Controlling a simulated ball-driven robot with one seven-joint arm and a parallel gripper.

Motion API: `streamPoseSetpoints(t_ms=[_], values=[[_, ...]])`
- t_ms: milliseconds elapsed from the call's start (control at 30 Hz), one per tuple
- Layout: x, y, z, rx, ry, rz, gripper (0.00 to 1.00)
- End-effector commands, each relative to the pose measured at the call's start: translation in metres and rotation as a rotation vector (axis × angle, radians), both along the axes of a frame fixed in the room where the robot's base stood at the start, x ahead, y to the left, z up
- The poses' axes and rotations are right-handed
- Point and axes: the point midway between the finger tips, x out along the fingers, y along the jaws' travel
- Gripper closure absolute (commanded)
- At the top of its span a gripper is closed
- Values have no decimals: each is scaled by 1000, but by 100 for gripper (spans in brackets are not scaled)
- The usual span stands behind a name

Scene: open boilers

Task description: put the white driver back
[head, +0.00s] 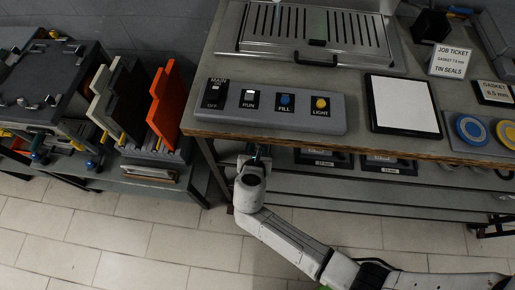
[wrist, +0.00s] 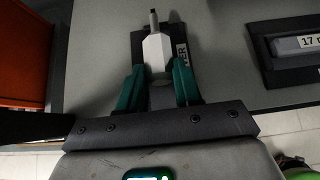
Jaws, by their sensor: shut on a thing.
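The white driver (wrist: 156,50) lies between the green fingers of my gripper (wrist: 159,82) in the wrist view. A dark holder (wrist: 137,45) with a white label, partly hidden and ending in "ER", lies behind the driver on a grey surface. I cannot tell whether the driver touches it. In the head view my gripper (head: 256,155) is at the bench's front edge, over the lower shelf, and the driver cannot be made out.
A dark tray (wrist: 290,72) with a "17" label lies to the right; an orange panel (wrist: 25,55) stands at the left. In the head view the bench edge (head: 390,150) overhangs the lower shelf (head: 330,185). A switch panel (head: 310,108) sits above. The tiled floor in front is clear.

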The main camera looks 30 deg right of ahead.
Motion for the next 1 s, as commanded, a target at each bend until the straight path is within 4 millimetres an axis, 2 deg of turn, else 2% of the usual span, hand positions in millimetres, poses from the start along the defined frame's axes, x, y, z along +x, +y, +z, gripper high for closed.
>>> streamPoseSetpoints(t_ms=[67,100,367,667,767,1000], values=[[0,0,-3,-1,0,1,100],[0,0,-3,-1,0,1,65],[0,0,-2,0,0,0,41],[0,0,2,1,0,-1,41],[-7,6,6,1,-1,2,41],[-37,28,34,3,-1,4,41]])
